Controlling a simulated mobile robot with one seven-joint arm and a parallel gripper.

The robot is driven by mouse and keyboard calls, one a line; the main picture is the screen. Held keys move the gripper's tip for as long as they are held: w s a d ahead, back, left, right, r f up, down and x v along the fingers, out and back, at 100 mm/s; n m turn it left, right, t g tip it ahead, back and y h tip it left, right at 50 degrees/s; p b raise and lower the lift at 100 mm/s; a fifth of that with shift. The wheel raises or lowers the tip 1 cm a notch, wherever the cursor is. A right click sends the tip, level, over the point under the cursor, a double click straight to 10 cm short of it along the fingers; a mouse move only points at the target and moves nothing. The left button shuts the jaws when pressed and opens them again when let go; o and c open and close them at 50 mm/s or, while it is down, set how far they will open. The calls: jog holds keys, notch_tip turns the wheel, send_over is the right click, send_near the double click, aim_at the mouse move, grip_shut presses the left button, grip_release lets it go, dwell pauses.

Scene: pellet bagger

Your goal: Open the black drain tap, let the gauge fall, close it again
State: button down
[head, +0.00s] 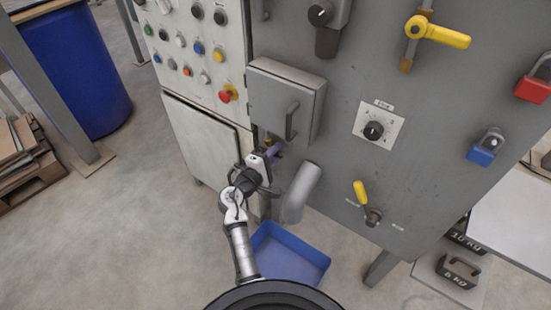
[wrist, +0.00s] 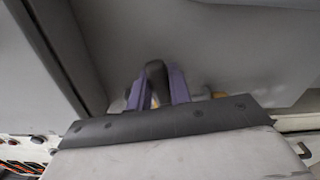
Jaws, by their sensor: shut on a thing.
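My gripper (head: 274,152) is low at the left edge of the grey machine panel, under a grey box with a handle. In the wrist view its purple fingers (wrist: 161,88) are shut on a black handle (wrist: 156,71), which looks like the drain tap. The handle points away from the gripper's palm. A bit of brass fitting shows just above the gripper in the head view, but the tap's body is mostly hidden behind the fingers. Whether the tap is open or closed cannot be told. No gauge is visible in either view.
The grey box (head: 284,100) sits just above my gripper, and a grey spout (head: 300,192) hangs close to its right. A blue tray (head: 300,257) lies on the floor below. A yellow-handled valve (head: 440,33), yellow lever (head: 361,194) and dial (head: 373,131) are further right.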

jog(key=r+n+p, duration=0.1)
jog(key=n+p, duration=0.1)
jog(key=shift+w+a+r+p, duration=0.1)
jog(key=shift+a+r+p, duration=0.05)
jog(key=shift+r+p, duration=0.2)
jog(key=n, duration=0.1)
jog(key=n+p, duration=0.1)
jog(key=r+n+p, duration=0.1)
jog(key=shift+w+a, duration=0.2)
jog(key=shift+w, duration=0.05)
jog(key=shift+w+a+n+p, duration=0.1)
jog(key=shift+a+n+p, duration=0.05)
jog(key=shift+n+p, duration=0.65)
jog(key=c, duration=1.3)
grip_release()
jog(key=shift+f, duration=0.1)
